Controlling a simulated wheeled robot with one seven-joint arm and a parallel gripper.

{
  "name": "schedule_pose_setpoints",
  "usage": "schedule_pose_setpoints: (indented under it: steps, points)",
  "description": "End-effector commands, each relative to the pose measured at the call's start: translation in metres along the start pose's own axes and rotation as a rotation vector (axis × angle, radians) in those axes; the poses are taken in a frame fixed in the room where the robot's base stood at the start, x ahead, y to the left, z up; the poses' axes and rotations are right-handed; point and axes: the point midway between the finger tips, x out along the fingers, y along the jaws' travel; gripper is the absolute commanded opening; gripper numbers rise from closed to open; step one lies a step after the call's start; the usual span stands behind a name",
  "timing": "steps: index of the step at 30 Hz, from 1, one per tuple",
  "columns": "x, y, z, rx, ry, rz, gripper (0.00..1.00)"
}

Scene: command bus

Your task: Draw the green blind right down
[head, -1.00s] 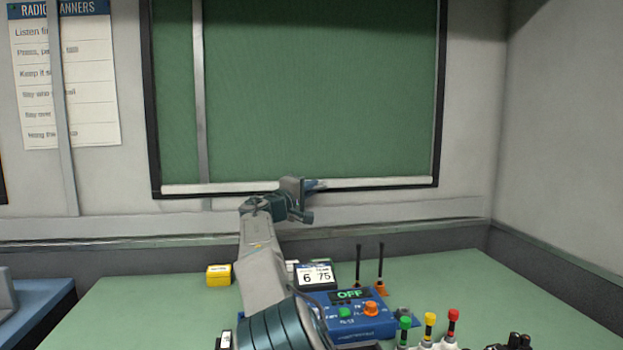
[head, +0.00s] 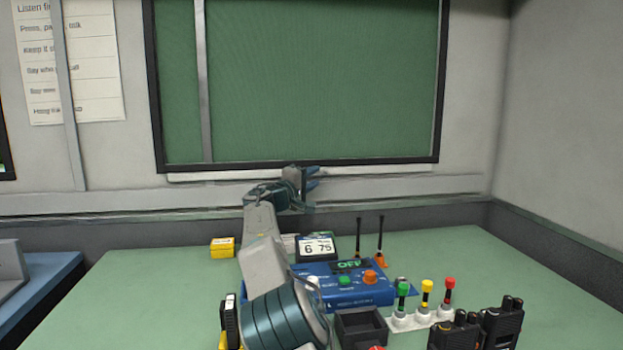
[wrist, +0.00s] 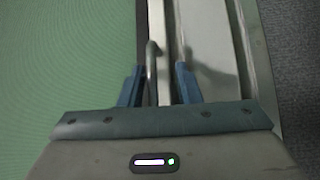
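The green blind (head: 320,85) covers the whole window opening within its dark frame (head: 300,163). Its pale bottom bar (head: 225,174) shows just below the frame's lower edge. My gripper (head: 314,177) is at the middle of this bar, hiding part of it. In the wrist view the two blue fingers (wrist: 160,85) stand apart, with the pale bar and a thin grey pull (wrist: 151,62) between them. Gaps show beside the pull, and I see no clear grip on it. Green fabric fills the left of the wrist view.
Below is a green desk (head: 130,290) with a blue console (head: 345,288) reading OFF, a yellow box (head: 222,247), a dark tray (head: 362,326), coloured-topped sticks (head: 425,293) and radios (head: 500,322). A grey vertical post (head: 204,80) crosses the blind. The wall right of the window is clear.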

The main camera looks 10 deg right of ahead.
Motion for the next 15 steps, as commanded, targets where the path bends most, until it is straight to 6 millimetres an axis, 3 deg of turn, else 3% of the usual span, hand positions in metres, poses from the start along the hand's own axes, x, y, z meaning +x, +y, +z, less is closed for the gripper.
schedule_pose_setpoints:
  steps: [8,15]
  points:
    - [-0.01,0.002,-0.001,0.003,0.004,0.002,0.3]
    - [-0.05,0.002,-0.002,0.001,0.005,0.001,0.3]
